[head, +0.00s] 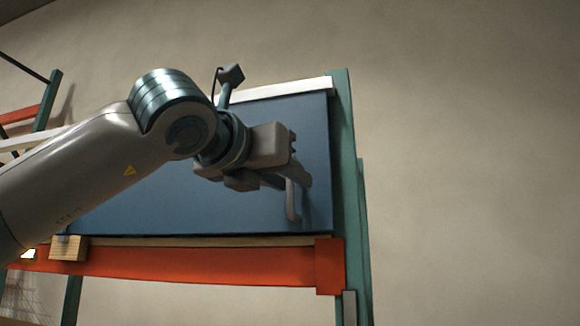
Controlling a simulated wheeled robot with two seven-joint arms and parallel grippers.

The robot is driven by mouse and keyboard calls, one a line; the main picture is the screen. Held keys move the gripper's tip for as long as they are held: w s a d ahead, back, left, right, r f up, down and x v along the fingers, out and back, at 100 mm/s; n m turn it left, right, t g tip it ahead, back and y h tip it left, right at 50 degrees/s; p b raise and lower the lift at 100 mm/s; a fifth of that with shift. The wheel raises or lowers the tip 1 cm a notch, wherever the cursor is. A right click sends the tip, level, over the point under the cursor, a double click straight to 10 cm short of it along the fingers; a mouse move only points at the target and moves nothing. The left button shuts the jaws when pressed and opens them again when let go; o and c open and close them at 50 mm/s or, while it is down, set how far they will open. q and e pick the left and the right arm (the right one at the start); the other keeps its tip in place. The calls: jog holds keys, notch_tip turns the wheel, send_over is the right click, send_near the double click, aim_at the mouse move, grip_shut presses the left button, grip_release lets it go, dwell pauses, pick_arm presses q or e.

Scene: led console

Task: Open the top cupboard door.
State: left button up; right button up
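The cupboard's front is a broad flat dark blue panel (180,200), which looks like the top door. It appears closed, and no gap shows along its edges. My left arm reaches in from the left across it. My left gripper (299,200) is in front of the panel's right part, with its two fingers apart. I see nothing held between them. No handle is visible, and the arm and gripper hide part of the panel. Whether the fingertips touch the panel cannot be told. My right gripper is not in view.
A green post (347,190) stands just right of the panel. An orange beam (190,265) runs below it, with a small wooden block (68,248) at its left end. A white strip (290,88) edges the top. Bare wall (470,150) lies to the right.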

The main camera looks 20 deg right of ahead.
pick_arm(q)
jog(key=shift+w+d, duration=0.4)
jog(key=shift+c, duration=0.6)
grip_shut()
jog(key=shift+a, duration=0.1)
